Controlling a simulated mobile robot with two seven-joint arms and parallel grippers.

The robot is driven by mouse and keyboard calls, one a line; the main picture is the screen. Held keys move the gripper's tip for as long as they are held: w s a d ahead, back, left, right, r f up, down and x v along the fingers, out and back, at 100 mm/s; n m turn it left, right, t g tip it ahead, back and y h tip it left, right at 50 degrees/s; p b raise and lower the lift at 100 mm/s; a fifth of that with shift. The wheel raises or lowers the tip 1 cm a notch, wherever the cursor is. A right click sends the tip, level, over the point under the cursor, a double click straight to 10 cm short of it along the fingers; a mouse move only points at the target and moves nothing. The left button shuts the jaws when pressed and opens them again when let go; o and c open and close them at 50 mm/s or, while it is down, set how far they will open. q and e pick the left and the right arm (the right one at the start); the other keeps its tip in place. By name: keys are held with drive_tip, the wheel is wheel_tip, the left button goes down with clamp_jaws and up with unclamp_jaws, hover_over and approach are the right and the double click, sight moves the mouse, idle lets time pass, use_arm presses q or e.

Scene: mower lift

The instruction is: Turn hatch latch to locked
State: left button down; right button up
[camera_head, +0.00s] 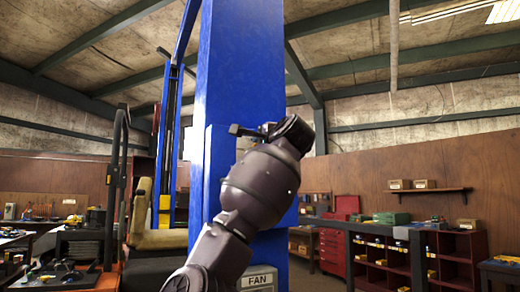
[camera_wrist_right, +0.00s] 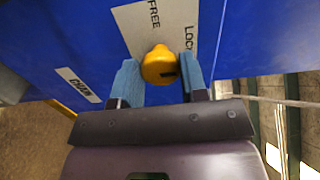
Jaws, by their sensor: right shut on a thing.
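The hatch latch shows in the right wrist view as a yellow knob (camera_wrist_right: 158,62) in front of a pale label plate (camera_wrist_right: 140,25) on a blue surface. The plate reads "FREE" on one side of the knob and "LOC…" on the other, its end cut off by a finger. My right gripper (camera_wrist_right: 161,77) has its two blue fingers on either side of the knob and is shut on it. In the head view my right arm reaches up in front of the blue column, and the latch cannot be made out there. My left gripper is not in view.
Red shelving (camera_head: 455,258) and a red tool cabinet (camera_head: 333,250) stand to the right.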

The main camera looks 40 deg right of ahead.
idle(0.5)
drive_tip(key=o, duration=0.9)
drive_tip(key=shift+s, duration=0.1)
drive_tip(key=shift+b+v, duration=1.35)
drive_tip(key=shift+v, duration=4)
